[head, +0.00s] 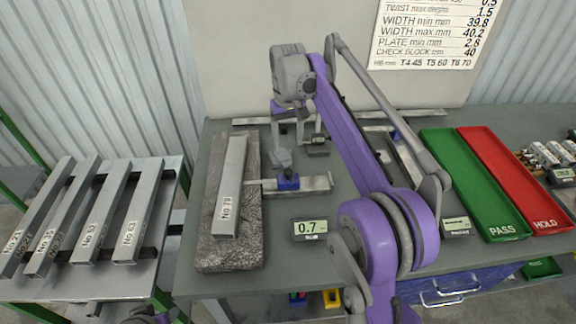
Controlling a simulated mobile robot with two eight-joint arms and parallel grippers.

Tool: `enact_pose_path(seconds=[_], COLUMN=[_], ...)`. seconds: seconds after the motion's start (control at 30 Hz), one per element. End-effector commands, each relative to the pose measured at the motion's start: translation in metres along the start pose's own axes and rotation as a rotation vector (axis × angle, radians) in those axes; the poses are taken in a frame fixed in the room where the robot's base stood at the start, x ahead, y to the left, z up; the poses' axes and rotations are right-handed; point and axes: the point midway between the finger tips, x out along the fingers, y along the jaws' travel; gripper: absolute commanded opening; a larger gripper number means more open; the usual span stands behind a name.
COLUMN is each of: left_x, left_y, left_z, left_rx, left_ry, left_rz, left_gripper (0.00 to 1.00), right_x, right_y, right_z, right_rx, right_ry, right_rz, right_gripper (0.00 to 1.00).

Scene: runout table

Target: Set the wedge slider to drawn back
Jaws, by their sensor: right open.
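What looks like the wedge slider (288,182) is a blue block with a grey tilted piece (281,158) on top, sitting on a flat metal rail (318,183) right of the bar No 79 (229,187). The rail's thin left end reaches toward the bar. My right gripper (289,138) is open, just above and behind the grey piece. It looks apart from it, though the exact gap is hard to judge. Of my left arm only a small purple part shows at the bottom left edge; its gripper is out of view.
The bar lies on a grey stone plate (230,257). A display reading 0.7 (309,229) stands in front of the rail. Green PASS (503,231) and red HOLD (548,222) trays lie right. Several numbered bars lie on a left side table (65,286). My right arm crosses the table's middle.

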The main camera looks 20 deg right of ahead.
Motion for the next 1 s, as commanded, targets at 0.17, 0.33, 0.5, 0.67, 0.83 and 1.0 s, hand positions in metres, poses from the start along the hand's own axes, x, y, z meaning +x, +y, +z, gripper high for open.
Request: enact_pose_path(seconds=[0.17,0.33,0.5,0.67,0.83,1.0], left_x=[0.005,0.007,0.009,0.010,0.010,0.009], left_y=[0.000,0.000,0.000,0.000,0.000,0.000], left_z=[0.006,0.010,0.012,0.013,0.013,0.013], left_rx=[0.000,0.000,0.000,0.000,0.000,0.000], left_ry=[-0.006,-0.010,-0.012,-0.012,-0.012,-0.012], left_rz=[0.000,0.000,0.000,0.000,0.000,0.000], left_gripper=[0.50,0.50,0.50,0.50,0.50,0.50], right_x=[0.030,0.063,0.088,0.101,0.103,0.103], right_y=[0.000,0.000,0.000,0.000,0.000,0.000], right_z=[0.001,0.001,0.000,0.000,0.000,0.000], right_rx=[0.000,0.000,0.000,0.000,0.000,0.000], right_ry=[-0.001,0.000,0.001,0.002,0.002,0.002], right_rz=[0.000,0.000,0.000,0.000,0.000,0.000], right_gripper=[0.67,0.67,0.67,0.67,0.67,0.63])
